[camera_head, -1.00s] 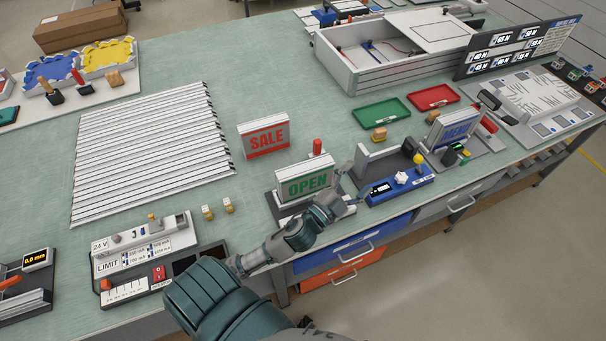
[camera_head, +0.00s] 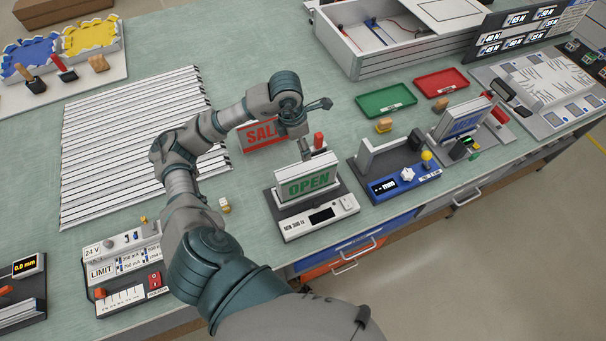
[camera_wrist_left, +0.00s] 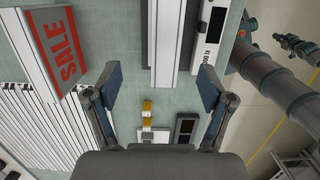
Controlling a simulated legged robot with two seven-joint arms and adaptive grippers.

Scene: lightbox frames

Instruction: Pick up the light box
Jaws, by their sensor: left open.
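The light box with green OPEN lettering (camera_head: 307,184) stands upright in a dark stand with a white front panel (camera_head: 322,217). In the left wrist view its pale top edge (camera_wrist_left: 165,40) runs up from the middle. A light box with red SALE lettering (camera_head: 262,135) stands behind it, partly hidden by my arm; it also shows in the left wrist view (camera_wrist_left: 62,45). My left gripper (camera_head: 314,128) is above and behind the OPEN box, near the SALE box. In the left wrist view its two fingers (camera_wrist_left: 157,75) are wide apart with nothing between them.
White slats (camera_head: 120,140) lie on the left of the table. A blue-fronted device (camera_head: 400,185) and a third light box with blue lettering (camera_head: 462,120) stand to the right. Green (camera_head: 386,98) and red (camera_head: 441,82) trays lie behind. A power unit (camera_head: 125,265) sits front left.

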